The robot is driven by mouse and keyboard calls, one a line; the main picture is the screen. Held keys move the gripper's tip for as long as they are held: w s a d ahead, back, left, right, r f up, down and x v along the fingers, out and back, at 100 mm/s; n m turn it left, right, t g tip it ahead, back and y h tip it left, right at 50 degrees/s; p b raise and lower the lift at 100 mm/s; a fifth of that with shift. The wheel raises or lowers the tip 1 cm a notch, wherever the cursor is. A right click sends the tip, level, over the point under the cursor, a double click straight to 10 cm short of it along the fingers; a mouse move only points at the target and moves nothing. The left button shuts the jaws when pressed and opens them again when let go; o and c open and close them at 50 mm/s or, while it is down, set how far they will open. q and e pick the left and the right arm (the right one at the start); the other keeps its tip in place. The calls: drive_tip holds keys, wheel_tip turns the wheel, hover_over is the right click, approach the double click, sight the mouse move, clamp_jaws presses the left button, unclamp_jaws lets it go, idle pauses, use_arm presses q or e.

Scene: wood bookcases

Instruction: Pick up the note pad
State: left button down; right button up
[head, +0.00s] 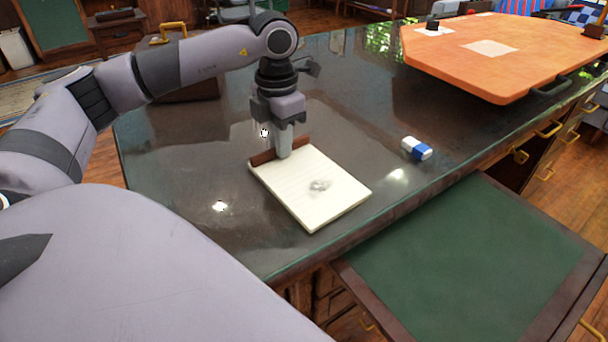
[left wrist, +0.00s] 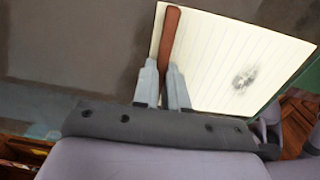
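The note pad (head: 318,192) lies on the dark glossy desk, with cream lined paper, a grey smudge and a red-brown binding strip along its far-left edge. It also shows in the left wrist view (left wrist: 225,50). My left gripper (head: 283,152) points down at the binding strip and hides part of it. In the left wrist view its two fingers (left wrist: 161,68) are a narrow gap apart, with the strip running between their tips. I cannot tell whether they press on it. My right gripper is not in view.
A blue and white eraser (head: 416,148) lies on the desk (head: 190,160) right of the pad. An orange board (head: 470,55) covers the far right part. A green-topped pull-out panel (head: 470,260) extends in front. The desk left of the pad is clear.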

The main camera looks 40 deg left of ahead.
use_arm(q)
drive_tip(key=shift+r, duration=0.2)
wheel_tip(320, 180, up, 20)
drive_tip(key=p, duration=0.7)
drive_tip(key=shift+f, duration=0.15)
